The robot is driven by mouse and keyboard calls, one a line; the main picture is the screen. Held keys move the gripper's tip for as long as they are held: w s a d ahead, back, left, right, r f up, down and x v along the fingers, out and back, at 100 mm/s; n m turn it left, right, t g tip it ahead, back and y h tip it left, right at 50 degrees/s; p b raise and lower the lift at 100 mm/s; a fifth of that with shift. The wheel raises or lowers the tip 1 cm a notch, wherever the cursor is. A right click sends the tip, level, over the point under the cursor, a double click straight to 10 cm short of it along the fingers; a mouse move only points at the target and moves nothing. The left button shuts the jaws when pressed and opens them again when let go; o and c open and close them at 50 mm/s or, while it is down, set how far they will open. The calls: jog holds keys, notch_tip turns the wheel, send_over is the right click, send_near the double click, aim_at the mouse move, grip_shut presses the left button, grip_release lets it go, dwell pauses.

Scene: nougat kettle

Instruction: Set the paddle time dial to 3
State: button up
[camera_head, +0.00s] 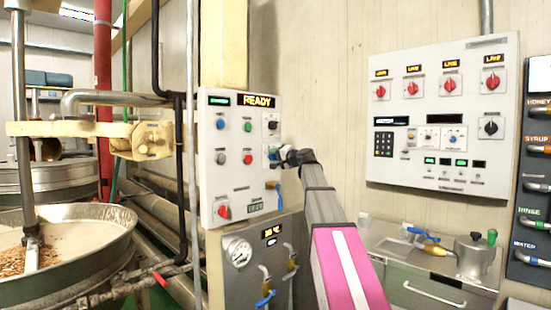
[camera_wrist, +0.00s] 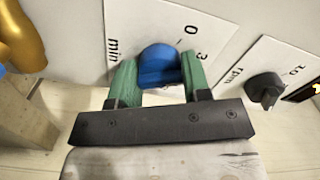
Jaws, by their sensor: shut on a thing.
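The paddle time dial is a blue knob (camera_wrist: 158,62) on a white plate marked "min", with a 0 and a 3 showing beside it in the wrist view. My gripper (camera_wrist: 160,80) has its green fingers on both sides of the knob and is shut on it. The fingers hide the knob's sides, and I cannot tell which number it points at. In the head view my gripper (camera_head: 281,157) is at the right edge of the left control panel (camera_head: 233,185), covering most of the knob.
A black knob (camera_wrist: 265,90) on a plate marked "rpm" is close beside the dial. A yellow part (camera_wrist: 22,38) is at the upper left of the wrist view. In the head view a red knob (camera_head: 224,212) sits lower on the panel, and a kettle (camera_head: 75,235) stands at left.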

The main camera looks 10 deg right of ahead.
jog(key=shift+m, duration=0.4)
jog(key=o, duration=0.9)
jog(key=v, duration=1.1)
